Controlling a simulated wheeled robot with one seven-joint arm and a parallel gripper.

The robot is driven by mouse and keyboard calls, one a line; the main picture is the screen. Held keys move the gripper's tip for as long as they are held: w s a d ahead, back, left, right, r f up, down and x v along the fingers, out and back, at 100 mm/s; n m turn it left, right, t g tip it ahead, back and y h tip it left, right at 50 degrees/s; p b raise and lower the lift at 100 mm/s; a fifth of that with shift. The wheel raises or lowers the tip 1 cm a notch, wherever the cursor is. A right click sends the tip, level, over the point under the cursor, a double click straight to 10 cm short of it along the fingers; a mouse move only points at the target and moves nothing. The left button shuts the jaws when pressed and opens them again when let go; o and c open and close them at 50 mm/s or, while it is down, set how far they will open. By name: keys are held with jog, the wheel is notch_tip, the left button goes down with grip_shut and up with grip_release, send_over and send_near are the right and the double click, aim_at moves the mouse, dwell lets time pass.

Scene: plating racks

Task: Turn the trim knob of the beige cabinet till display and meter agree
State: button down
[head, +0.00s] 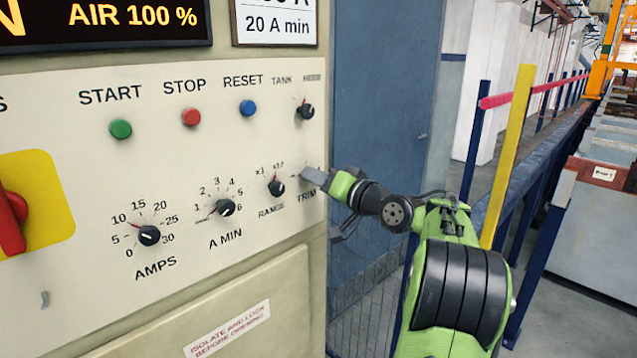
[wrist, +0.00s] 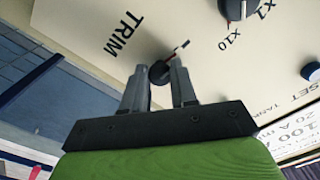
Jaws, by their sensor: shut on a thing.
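The beige cabinet (head: 60,300) fills the left of the head view, with a cream control panel on its front. The TRIM knob (wrist: 159,71) is a small dark knob between my fingertips in the wrist view. A thin dark and red mark lies just beside it. My gripper (head: 313,177) is shut on this knob at the panel's right edge and hides it in the head view; its fingers also show in the wrist view (wrist: 158,84). The display (head: 105,22) is cut off at the top and reads "AIR 100 %". No meter is clearly in view.
The RANGE knob (head: 277,188) sits just left of TRIM, and the TANK knob (head: 306,110) above. The A MIN knob (head: 226,208), AMPS knob (head: 149,235) and red switch (head: 12,222) are further left. A yellow post (head: 508,155) and railing stand to the right.

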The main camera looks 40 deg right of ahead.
dwell(0.3)
jog(key=c, duration=0.9)
grip_release()
jog(key=s+b, duration=0.1)
jog(key=s, duration=1.4)
jog(key=shift+s+d, duration=0.25)
jog(key=shift+s, duration=0.15)
